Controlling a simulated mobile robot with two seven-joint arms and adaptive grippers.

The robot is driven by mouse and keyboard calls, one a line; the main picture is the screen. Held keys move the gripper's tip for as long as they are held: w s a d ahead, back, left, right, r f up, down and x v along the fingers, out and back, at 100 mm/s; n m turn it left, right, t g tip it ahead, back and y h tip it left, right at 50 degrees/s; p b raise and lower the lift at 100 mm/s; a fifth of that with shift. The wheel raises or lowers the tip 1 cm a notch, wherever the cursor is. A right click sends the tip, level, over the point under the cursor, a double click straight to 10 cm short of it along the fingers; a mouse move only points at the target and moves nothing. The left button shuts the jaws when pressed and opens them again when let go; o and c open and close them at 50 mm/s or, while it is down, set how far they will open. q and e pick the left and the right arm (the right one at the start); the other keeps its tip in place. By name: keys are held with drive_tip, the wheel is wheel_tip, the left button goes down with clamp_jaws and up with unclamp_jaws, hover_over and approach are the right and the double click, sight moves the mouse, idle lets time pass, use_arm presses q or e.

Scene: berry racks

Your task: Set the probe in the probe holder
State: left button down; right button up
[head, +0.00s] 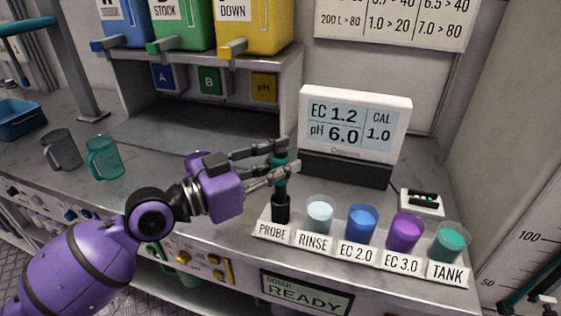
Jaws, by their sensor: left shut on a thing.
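The probe (280,182) is a slim upright stick with a teal upper part, just above or in the black probe holder (281,209). The holder stands behind the white PROBE label at the left end of the row of cups. My left gripper (284,162) comes in from the left and is shut on the probe's upper part. The probe's lower end meets the dark holder in the picture; I cannot tell how deep it sits. My right gripper does not show.
Cups labelled RINSE (320,213), EC 2.0 (362,222), EC 3.0 (404,232) and TANK (449,242) stand right of the holder. A meter display (355,125) stands behind. A teal mug (104,158) and a grey mug (61,150) stand at left.

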use_arm(q)
drive_tip(key=shift+f, duration=0.2)
drive_tip(key=c, duration=1.4)
unclamp_jaws()
drive_tip(key=v, duration=1.2)
drive_tip(key=shift+a+f, duration=0.1)
